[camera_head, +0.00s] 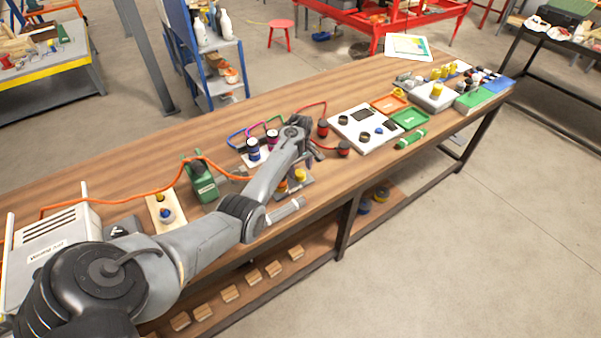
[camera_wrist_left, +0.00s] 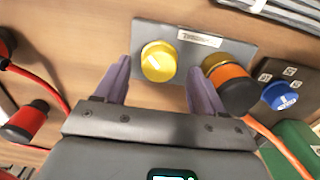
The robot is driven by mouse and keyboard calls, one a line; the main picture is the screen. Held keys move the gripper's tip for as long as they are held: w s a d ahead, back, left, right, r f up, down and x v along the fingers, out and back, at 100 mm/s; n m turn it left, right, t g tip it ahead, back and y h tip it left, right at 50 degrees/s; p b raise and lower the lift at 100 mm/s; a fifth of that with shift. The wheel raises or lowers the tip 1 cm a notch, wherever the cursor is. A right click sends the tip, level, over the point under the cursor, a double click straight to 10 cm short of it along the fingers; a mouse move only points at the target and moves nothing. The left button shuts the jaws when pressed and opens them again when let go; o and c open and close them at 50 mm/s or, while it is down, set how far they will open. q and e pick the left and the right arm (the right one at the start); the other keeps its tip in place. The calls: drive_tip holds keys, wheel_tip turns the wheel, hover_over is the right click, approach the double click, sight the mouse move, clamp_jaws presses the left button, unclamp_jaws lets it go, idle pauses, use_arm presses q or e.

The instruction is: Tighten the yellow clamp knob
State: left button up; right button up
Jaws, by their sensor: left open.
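The yellow clamp knob (camera_wrist_left: 158,62) is round with a pale line across its face. It is mounted on a grey plate (camera_wrist_left: 206,55) with a small printed label. In the head view the yellow knob (camera_head: 300,175) shows just below my left wrist. My left gripper (camera_wrist_left: 158,72) is open, with one finger on each side of the knob. I cannot tell whether the fingers touch it. In the head view the left gripper (camera_head: 311,154) is partly hidden by its own arm. My right gripper is not in view.
An orange-and-black fitting (camera_wrist_left: 232,86) with an orange hose sits close to the right finger. A blue knob (camera_wrist_left: 280,96) is farther right. Red connectors (camera_wrist_left: 26,121) with red cables lie at left. A white panel (camera_head: 366,128) and coloured trays stand farther along the wooden bench.

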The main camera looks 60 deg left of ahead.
use_arm(q)
drive_tip(key=shift+f, duration=0.95)
drive_tip(key=shift+c, duration=0.4)
drive_tip(key=c, duration=1)
